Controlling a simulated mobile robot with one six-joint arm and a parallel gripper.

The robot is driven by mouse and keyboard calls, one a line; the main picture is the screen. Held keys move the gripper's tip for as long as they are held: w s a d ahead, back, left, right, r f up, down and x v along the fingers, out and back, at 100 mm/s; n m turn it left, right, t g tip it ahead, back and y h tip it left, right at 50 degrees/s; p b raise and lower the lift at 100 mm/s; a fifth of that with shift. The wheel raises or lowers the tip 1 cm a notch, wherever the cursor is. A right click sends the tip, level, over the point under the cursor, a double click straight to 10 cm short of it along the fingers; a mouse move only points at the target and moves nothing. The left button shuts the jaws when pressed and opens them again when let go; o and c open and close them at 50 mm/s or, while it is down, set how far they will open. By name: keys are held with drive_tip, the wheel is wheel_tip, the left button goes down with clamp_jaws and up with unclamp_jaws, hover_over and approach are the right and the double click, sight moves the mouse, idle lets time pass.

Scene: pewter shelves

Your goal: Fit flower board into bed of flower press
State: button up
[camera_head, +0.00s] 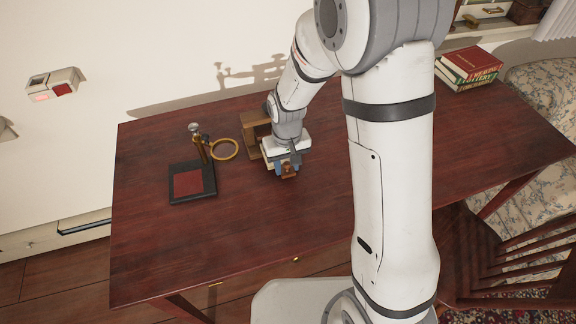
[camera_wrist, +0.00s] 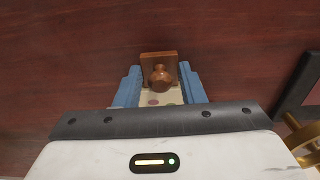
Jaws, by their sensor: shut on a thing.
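My gripper (camera_wrist: 160,82), with blue fingers, is shut on the flower board. The board (camera_wrist: 160,97) shows between the fingers as a pale surface with coloured spots, with a brown wooden plate and round knob at its far end; the gripper body hides the rest. In the head view, my gripper (camera_head: 286,167) is over the middle of the table, right of the flower press. The press has a black base (camera_head: 178,198) with a flat red bed (camera_head: 187,184), a brass post with a pale knob and a brass ring. The bed is bare. The press also shows at the right edge of the wrist view (camera_wrist: 297,102).
A brown wooden stand (camera_head: 251,128) is just behind my gripper, partly hidden by it. The dark red table (camera_head: 240,225) is clear in front and between gripper and press. A stack of books (camera_head: 468,65) lies at the far right corner.

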drive_tip(key=shift+w+a+p, duration=0.1)
drive_tip(key=shift+w+a, duration=0.3)
drive_tip(key=shift+w, duration=0.9)
drive_tip(key=shift+w+a+p, duration=0.15)
drive_tip(key=shift+w+a, duration=0.2)
drive_tip(key=shift+w, duration=0.95)
drive_tip(key=shift+w+a+p, duration=0.1)
drive_tip(key=shift+w+a, duration=0.3)
drive_tip(key=shift+w, duration=0.9)
drive_tip(key=shift+f, duration=0.1)
drive_tip(key=o, duration=1.1)
drive_tip(key=shift+c, duration=0.2)
drive_tip(key=shift+r, duration=0.2)
drive_tip(key=shift+s+f, duration=0.1)
drive_tip(key=shift+s, duration=0.1)
drive_tip(key=s+d, duration=0.1)
drive_tip(key=s, duration=0.2)
drive_tip(key=s+d, duration=0.1)
drive_tip(key=s, duration=0.3)
drive_tip(key=s+d+b, duration=0.1)
drive_tip(key=s, duration=0.2)
drive_tip(key=shift+s+d, duration=0.15)
drive_tip(key=shift+s, duration=0.25)
drive_tip(key=s+r+p, duration=0.2)
drive_tip(key=r+p, duration=0.1)
drive_tip(key=s+r+p, duration=0.1)
drive_tip(key=r, duration=0.1)
drive_tip(key=shift+d, duration=0.4)
